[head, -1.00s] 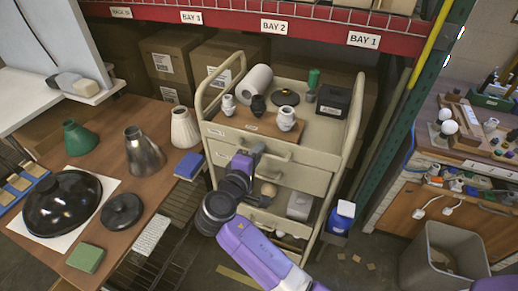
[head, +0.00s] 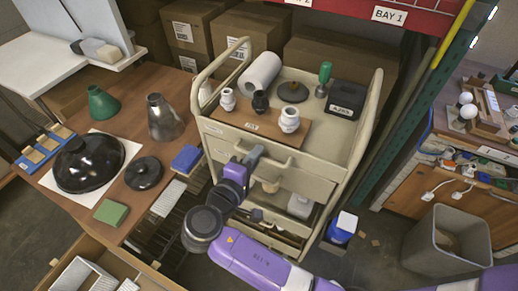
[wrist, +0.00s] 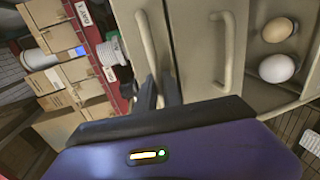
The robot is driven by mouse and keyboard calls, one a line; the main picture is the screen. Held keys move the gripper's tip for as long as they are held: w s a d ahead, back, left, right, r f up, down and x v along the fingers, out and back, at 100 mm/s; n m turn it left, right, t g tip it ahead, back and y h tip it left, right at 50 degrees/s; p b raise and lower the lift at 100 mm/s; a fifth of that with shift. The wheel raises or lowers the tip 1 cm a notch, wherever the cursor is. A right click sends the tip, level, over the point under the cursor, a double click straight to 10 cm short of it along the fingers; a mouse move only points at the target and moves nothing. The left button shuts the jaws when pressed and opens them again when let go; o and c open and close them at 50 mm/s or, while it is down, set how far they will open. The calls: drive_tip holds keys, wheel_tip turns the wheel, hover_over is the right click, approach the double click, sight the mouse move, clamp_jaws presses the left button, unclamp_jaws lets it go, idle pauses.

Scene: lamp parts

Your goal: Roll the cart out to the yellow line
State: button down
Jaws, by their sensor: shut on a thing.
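The beige cart (head: 328,184) stands upright in the middle of the head view, in front of the shelf rack. It carries a wooden board (head: 262,124) with small lamp sockets, a paper roll (head: 260,73) and a black box (head: 344,99). My gripper (head: 253,156) is at the left part of the cart's upper drawer handle (head: 272,158). In the wrist view, my gripper's dark fingers (wrist: 160,92) are closed at the handle bar (wrist: 147,42); the exact contact is partly hidden. The yellow line on the floor does not show now.
A wooden table (head: 125,210) with lampshades and black discs stands close on the cart's left. A grey bin (head: 446,242) and a workbench (head: 425,170) are at right. A blue container (head: 341,230) is at the cart's right side. Cardboard boxes (head: 335,48) are behind.

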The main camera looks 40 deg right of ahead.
drive_tip(key=shift+s+a+f, duration=0.1)
idle(0.3)
drive_tip(key=c, duration=1.8)
unclamp_jaws()
drive_tip(key=shift+b+v, duration=0.65)
drive_tip(key=shift+v, duration=3.25)
